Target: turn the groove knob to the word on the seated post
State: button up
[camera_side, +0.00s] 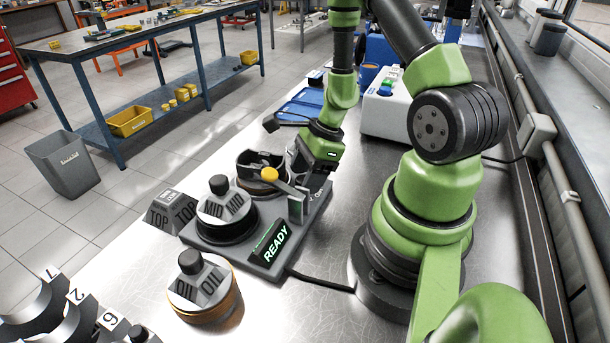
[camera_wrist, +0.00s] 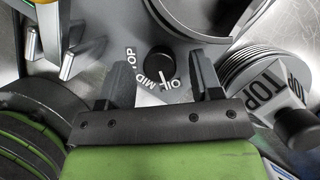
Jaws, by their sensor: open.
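The black groove knob (camera_wrist: 159,60) shows in the wrist view, with TOP, MID and OIL printed around it. Its white mark points down and slightly right, between MID and OIL, nearer OIL. My gripper (camera_wrist: 161,72) is open, its fingers apart on the left and right, with the knob between and slightly beyond them. In the side view my gripper (camera_side: 303,168) is low over the far end of the fixture and hides the knob. The MID post (camera_side: 228,208) appears to stand upright on the near end of the fixture plate (camera_side: 190,238). A TOP-labelled piece (camera_wrist: 264,88) with stacked discs shows at right in the wrist view.
The OIL post (camera_side: 205,288) stands on the bench beside the fixture. A round clamp (camera_side: 250,168) with a yellow-tipped lever (camera_side: 268,174) is close to my gripper. The lit display (camera_side: 272,246) reads READY.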

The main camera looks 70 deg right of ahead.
jog(key=shift+w+a+f, duration=0.1)
jog(key=shift+a+f, duration=0.05)
jog(key=shift+f, duration=0.25)
jog(key=c, duration=0.9)
jog(key=m+h, duration=0.1)
jog(key=m, duration=0.1)
jog(key=m+t+h, duration=0.1)
jog(key=m, duration=0.2)
jog(key=shift+a+m, duration=0.1)
jog(key=shift+m, duration=0.2)
jog(key=m+h, duration=0.1)
jog(key=m, duration=0.4)
jog(key=shift+h, duration=0.4)
